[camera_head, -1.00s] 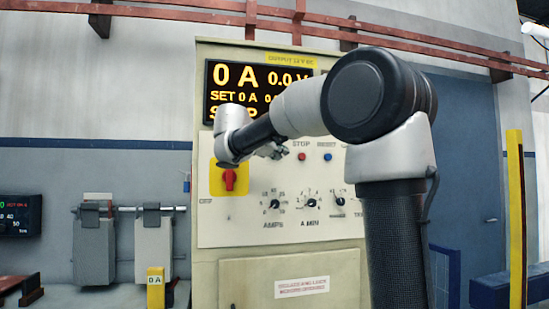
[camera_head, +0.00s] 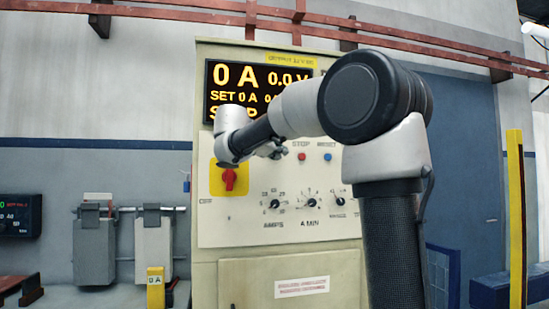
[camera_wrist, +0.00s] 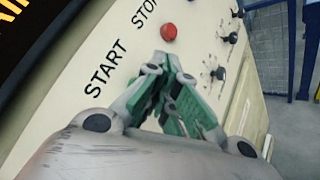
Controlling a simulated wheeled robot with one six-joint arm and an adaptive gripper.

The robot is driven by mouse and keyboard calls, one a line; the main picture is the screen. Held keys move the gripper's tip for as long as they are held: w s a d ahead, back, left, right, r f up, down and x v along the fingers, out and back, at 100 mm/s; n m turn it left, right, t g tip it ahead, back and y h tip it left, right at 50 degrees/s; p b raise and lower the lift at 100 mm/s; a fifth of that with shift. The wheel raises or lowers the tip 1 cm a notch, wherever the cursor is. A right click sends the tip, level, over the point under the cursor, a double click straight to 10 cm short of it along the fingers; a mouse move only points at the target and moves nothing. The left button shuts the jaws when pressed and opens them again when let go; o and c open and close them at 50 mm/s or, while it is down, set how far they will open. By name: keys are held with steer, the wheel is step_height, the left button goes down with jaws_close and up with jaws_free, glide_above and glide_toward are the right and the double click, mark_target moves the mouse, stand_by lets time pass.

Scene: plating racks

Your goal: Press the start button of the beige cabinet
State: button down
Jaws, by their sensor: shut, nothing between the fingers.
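The beige cabinet (camera_head: 210,281) stands in the middle of the head view, with a pale control panel (camera_head: 222,232). My gripper (camera_head: 278,152) is shut and empty in front of the panel, left of the red stop button (camera_head: 301,157). In the wrist view, the shut green-padded fingers (camera_wrist: 170,62) point at the panel between the START label (camera_wrist: 105,68) and the red stop button (camera_wrist: 168,31). The start button itself is not visible; my gripper covers that part of the panel. I cannot tell whether the fingertips touch anything.
A blue button (camera_head: 328,157), several knobs (camera_head: 310,203) and a red switch on a yellow plate (camera_head: 215,185) are also on the panel. The display (camera_head: 213,77) reads 0 A and 0.0 V. A yellow post (camera_head: 516,220) stands at the right.

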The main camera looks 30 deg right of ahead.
steer(key=shift+w, duration=0.1)
stand_by(0.5)
steer(key=shift+w+d, duration=0.1)
steer(key=shift+w, duration=0.2)
steer(key=shift+w+d, duration=0.15)
steer(key=shift+w, duration=0.35)
stand_by(0.7)
steer(key=shift+s, duration=0.15)
steer(key=shift+s+a, duration=0.25)
steer(key=shift+s, duration=0.6)
steer(key=s, duration=0.2)
steer(key=s+a, duration=0.1)
steer(key=s, duration=0.1)
steer(key=shift+s+a, duration=0.2)
steer(key=shift+s, duration=0.1)
